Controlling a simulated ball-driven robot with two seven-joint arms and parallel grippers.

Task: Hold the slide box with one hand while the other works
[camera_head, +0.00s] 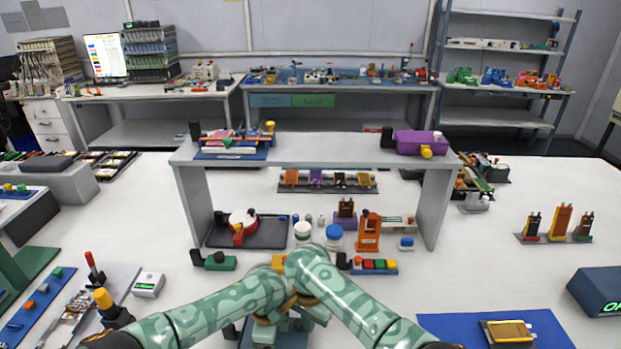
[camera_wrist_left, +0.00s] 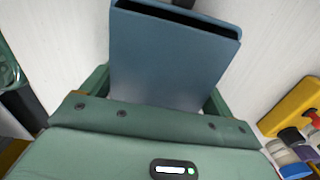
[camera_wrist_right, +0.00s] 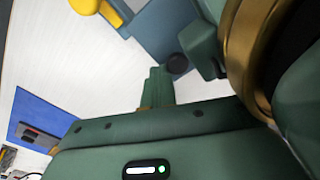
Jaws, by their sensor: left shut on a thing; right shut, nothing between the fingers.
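The slide box (camera_wrist_left: 170,60) is a blue-grey box with a dark opening along its far edge in the left wrist view. My left gripper (camera_wrist_left: 160,88) is shut on it, with a finger on each side. In the head view the box (camera_head: 288,339) shows low in the middle, mostly covered by my arms. My right gripper (camera_wrist_right: 160,80) is shut and empty. In the right wrist view, its fingertips are close to a round black knob (camera_wrist_right: 177,63) near the blue box surface (camera_wrist_right: 160,28). I cannot tell whether they touch.
A grey raised shelf (camera_head: 320,150) stands ahead, with jars and an orange stand (camera_head: 368,232) beneath it. A blue mat (camera_head: 450,330) with a gold pouch cell (camera_head: 508,331) lies at right. Tools and a white meter (camera_head: 148,285) lie at left.

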